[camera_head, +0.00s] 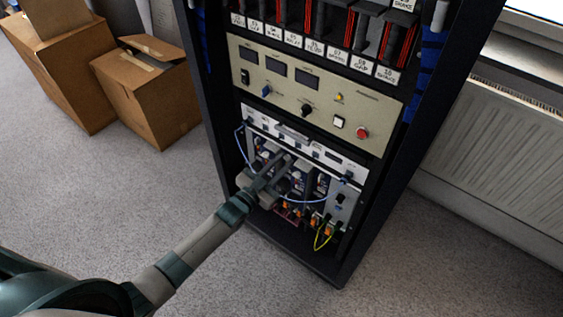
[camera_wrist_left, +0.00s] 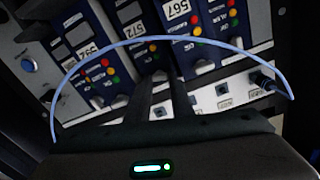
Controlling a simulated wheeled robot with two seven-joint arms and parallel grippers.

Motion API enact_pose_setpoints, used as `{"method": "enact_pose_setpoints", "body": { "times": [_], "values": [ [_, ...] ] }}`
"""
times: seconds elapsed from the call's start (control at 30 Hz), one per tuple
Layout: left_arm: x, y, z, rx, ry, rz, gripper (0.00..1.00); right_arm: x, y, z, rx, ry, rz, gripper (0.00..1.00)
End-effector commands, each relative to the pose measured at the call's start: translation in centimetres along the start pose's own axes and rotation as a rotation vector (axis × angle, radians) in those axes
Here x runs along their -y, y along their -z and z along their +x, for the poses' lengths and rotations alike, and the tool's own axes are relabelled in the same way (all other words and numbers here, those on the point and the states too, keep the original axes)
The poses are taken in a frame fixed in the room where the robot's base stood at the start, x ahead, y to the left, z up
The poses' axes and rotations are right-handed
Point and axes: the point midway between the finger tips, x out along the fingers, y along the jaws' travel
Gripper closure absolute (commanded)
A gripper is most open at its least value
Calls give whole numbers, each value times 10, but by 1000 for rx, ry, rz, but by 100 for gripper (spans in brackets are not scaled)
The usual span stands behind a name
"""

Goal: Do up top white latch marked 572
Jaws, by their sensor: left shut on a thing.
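The label 572 (camera_wrist_left: 118,31) is on one of the blue and white modules in the left wrist view, beside a module labelled 567 (camera_wrist_left: 178,9). My left gripper (camera_head: 287,159) reaches into the lower rack bay at these modules. In the left wrist view its two dark fingers (camera_wrist_left: 163,78) are close together, with their tips at the module fronts just below and right of the 572 label. The gripper is shut on a small part there. The tips hide that part, so I cannot tell the latch's exact position. My right gripper is not in view.
A blue cable (camera_wrist_left: 165,38) arches in front of the modules, close to the fingers. A yellow cable (camera_head: 321,237) hangs at the bay's lower right. A beige control panel (camera_head: 318,92) sits above the bay. Cardboard boxes (camera_head: 150,95) stand left, a radiator (camera_head: 500,150) right.

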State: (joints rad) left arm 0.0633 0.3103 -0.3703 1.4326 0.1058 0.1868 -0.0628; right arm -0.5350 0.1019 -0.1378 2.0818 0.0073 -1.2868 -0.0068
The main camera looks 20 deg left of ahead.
Motion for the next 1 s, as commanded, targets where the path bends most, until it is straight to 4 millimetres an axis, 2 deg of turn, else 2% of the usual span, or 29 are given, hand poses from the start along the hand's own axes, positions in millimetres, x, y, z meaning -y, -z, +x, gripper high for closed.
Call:
{"method": "enact_pose_setpoints", "body": {
  "times": [0.1,0.3,0.57,0.77,1.0],
  "values": [
    [-1,0,0,2,0,103,100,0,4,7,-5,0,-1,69],
    [-2,0,-1,1,0,294,100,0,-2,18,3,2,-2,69],
    [-3,-1,0,1,0,542,100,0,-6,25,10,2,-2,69],
    [-3,-2,0,1,0,732,100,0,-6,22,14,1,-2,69],
    [-5,-4,0,0,-1,959,100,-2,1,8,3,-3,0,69]
  ]
}}
